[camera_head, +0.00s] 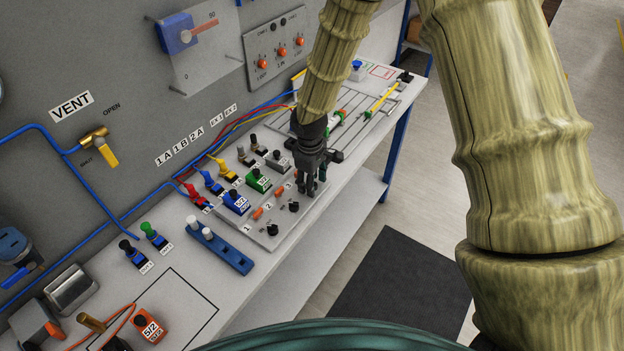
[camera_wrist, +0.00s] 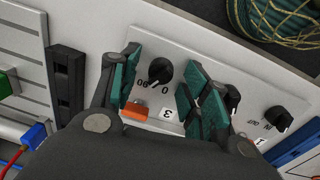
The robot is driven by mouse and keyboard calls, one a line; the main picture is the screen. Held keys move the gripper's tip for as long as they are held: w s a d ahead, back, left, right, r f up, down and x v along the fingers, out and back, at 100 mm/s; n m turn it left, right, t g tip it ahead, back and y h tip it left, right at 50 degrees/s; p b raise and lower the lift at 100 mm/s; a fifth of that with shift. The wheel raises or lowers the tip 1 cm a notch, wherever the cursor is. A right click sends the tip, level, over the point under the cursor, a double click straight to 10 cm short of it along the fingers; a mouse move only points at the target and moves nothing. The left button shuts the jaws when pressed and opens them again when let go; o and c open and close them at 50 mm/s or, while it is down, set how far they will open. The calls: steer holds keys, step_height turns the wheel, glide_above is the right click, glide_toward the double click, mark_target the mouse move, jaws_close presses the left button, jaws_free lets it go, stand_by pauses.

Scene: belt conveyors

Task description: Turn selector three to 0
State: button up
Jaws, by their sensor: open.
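Selector three is a round black knob (camera_wrist: 160,71) on the grey panel, beside the label 3 (camera_wrist: 167,114), in the wrist view. Two printed marks lie below it, a "0" and what looks like an upside-down "90"; its pale pointer line seems to face lower left, nearer the "90". My gripper (camera_wrist: 165,74) is open, one dark green finger on each side of the knob; I cannot tell whether either touches it. In the head view my gripper (camera_head: 313,193) points down at the panel and hides the third knob.
Knob two (camera_wrist: 232,97) is partly behind the right finger; knob one (camera_wrist: 279,119) is farther right. An orange piece (camera_wrist: 134,111) lies by the left finger. In the head view, the green block (camera_head: 258,180) and blue block (camera_head: 236,203) stand left of my gripper.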

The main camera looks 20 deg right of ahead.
jaws_close()
stand_by(0.4)
steer(key=n+p, duration=0.2)
steer(key=n, duration=0.4)
steer(key=shift+s+r+n, duration=0.1)
steer(key=shift+n, duration=0.3)
steer(key=n+p, duration=0.2)
steer(key=n, duration=0.2)
steer(key=shift+n+y, duration=0.3)
steer(key=shift+n, duration=0.4)
